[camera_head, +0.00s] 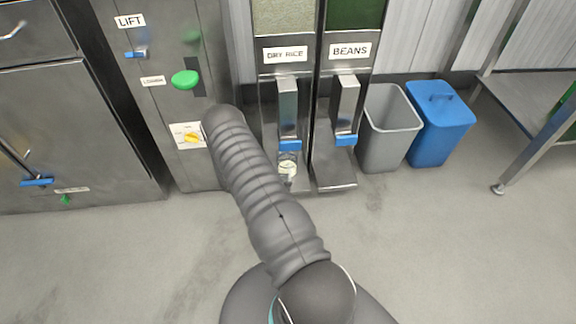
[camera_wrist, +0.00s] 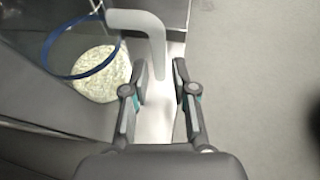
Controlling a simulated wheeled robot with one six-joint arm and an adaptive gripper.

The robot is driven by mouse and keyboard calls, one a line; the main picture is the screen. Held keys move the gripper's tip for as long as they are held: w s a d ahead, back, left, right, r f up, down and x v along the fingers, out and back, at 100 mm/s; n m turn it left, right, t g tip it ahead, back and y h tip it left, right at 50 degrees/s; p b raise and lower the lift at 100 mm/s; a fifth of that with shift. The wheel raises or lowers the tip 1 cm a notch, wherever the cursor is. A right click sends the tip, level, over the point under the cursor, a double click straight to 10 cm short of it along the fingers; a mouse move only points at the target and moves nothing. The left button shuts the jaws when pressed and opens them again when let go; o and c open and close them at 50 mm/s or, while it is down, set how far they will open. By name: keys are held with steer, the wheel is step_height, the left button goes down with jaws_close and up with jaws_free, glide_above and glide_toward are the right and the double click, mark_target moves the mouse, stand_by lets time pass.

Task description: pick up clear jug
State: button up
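The clear jug (camera_wrist: 84,60) has a blue rim and pale rice (camera_wrist: 106,78) shows in it, at the upper left of the wrist view. Its pale grey handle (camera_wrist: 151,32) reaches right and bends down between my fingertips. My gripper (camera_wrist: 160,72) is open, with one finger on each side of the handle's lower end and gaps visible. In the head view the jug (camera_head: 287,166) stands under the dry rice dispenser (camera_head: 285,56), partly hidden. My gripper is hidden behind my arm there.
The beans dispenser (camera_head: 347,52) stands right of the rice one, with a blue-tipped lever. Further right are a grey bin (camera_head: 388,130) and a blue bin (camera_head: 438,125). A steel cabinet with a green button (camera_head: 185,80) is at left. Foreground floor is clear.

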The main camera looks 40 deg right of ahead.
steer(key=x, duration=0.2)
steer(key=shift+s+d+f, duration=0.1)
steer(key=shift+s+d, duration=0.05)
steer(key=shift+d, duration=0.1)
jaws_close()
